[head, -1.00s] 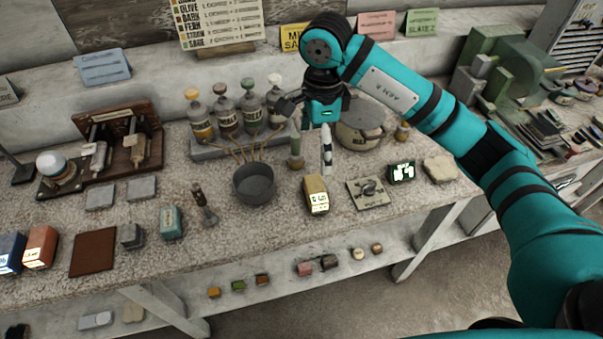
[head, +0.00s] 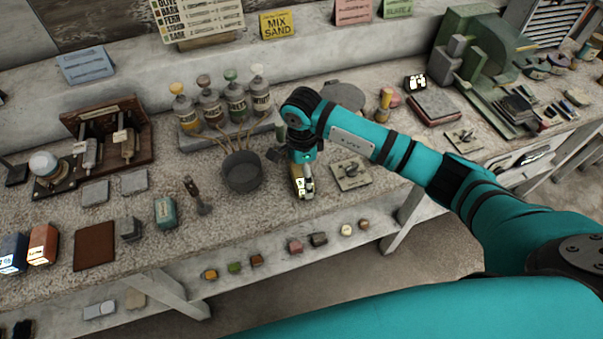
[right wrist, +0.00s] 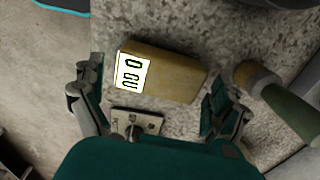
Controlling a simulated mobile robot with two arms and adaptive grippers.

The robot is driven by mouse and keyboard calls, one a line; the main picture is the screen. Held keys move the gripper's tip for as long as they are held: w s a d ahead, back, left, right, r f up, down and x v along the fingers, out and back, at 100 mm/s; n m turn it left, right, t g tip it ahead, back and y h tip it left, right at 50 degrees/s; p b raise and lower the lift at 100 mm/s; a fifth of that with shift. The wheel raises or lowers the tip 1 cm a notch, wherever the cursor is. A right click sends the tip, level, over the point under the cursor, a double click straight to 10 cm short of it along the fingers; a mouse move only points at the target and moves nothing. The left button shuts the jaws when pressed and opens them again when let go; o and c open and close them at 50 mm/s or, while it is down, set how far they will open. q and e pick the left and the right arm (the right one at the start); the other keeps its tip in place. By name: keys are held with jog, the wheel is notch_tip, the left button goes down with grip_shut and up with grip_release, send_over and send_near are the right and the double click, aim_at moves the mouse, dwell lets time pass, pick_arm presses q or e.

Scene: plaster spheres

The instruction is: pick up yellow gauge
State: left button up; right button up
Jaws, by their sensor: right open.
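The yellow gauge (head: 299,187) is a small yellow block with a lit white number display. It stands on the speckled bench near its front edge, partly hidden by my gripper. In the right wrist view the gauge (right wrist: 180,76) lies between the two fingers, with a gap visible on the left side. My right gripper (head: 301,172) is open, pointing down over the gauge; in the right wrist view its fingers (right wrist: 155,92) stand on either side of it. I cannot tell whether any finger touches it. My left gripper is not in view.
A dark pot (head: 242,172) stands to the left of the gauge and a plate with a knob (head: 351,175) to the right. A green-and-tan handled object (right wrist: 282,98) is close to the right finger. Bottles (head: 236,100) stand behind. The bench's front edge is near.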

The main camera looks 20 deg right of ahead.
jog(key=shift+f, duration=1.25)
jog(key=c, duration=1)
